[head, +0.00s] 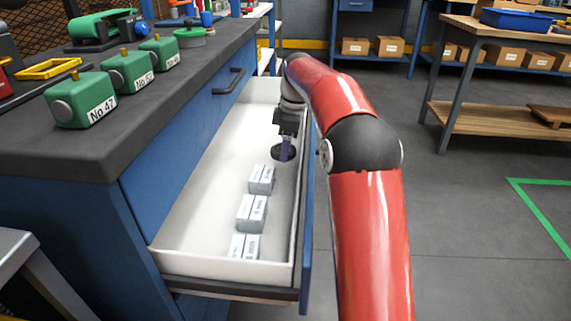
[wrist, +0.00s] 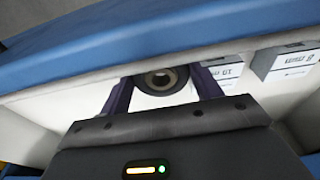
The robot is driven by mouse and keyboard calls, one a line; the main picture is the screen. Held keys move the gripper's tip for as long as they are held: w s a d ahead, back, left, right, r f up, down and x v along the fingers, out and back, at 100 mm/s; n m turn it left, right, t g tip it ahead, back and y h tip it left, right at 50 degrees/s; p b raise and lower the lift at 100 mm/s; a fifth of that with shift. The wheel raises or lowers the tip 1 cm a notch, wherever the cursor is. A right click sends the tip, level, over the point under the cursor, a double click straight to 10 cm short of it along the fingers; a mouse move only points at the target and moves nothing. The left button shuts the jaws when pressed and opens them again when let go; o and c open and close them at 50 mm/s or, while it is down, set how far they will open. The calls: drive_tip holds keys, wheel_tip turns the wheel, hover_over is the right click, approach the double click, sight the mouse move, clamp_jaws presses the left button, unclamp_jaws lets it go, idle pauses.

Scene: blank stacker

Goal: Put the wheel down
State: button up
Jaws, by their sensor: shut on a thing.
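The wheel is a dark disc (head: 283,152) inside the open drawer, near its right-hand front wall. In the wrist view the wheel (wrist: 161,80) shows a round hub with a hole and sits between the two fingers. My gripper (head: 284,146) points down into the drawer and is shut on the wheel. In the wrist view my gripper (wrist: 160,92) has a finger on each side of it. I cannot tell whether the wheel touches the drawer floor. The open drawer (head: 185,262) has a white inside and a blue front.
Several grey labelled blocks (head: 252,212) stand in a row in the drawer, nearer the camera than the wheel. The drawer floor left of them is clear. Green blocks (head: 82,100) stand on the dark bench top (head: 60,150). A blue drawer front with a handle (head: 228,80) is beside the drawer.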

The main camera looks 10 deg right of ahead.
sight(286, 170)
drive_tip(key=shift+f+b, duration=0.45)
drive_tip(key=shift+f, duration=1.9)
drive_tip(key=shift+f, duration=0.1)
drive_tip(key=o, duration=1.1)
drive_tip(key=r+p, duration=0.1)
drive_tip(key=r, duration=0.3)
drive_tip(key=d+r+p, duration=0.1)
drive_tip(key=r, duration=0.3)
drive_tip(key=r+p, duration=0.1)
drive_tip(key=r, duration=0.3)
drive_tip(key=shift+s+d, duration=0.25)
drive_tip(key=shift+d, duration=0.1)
drive_tip(key=shift+s, duration=0.15)
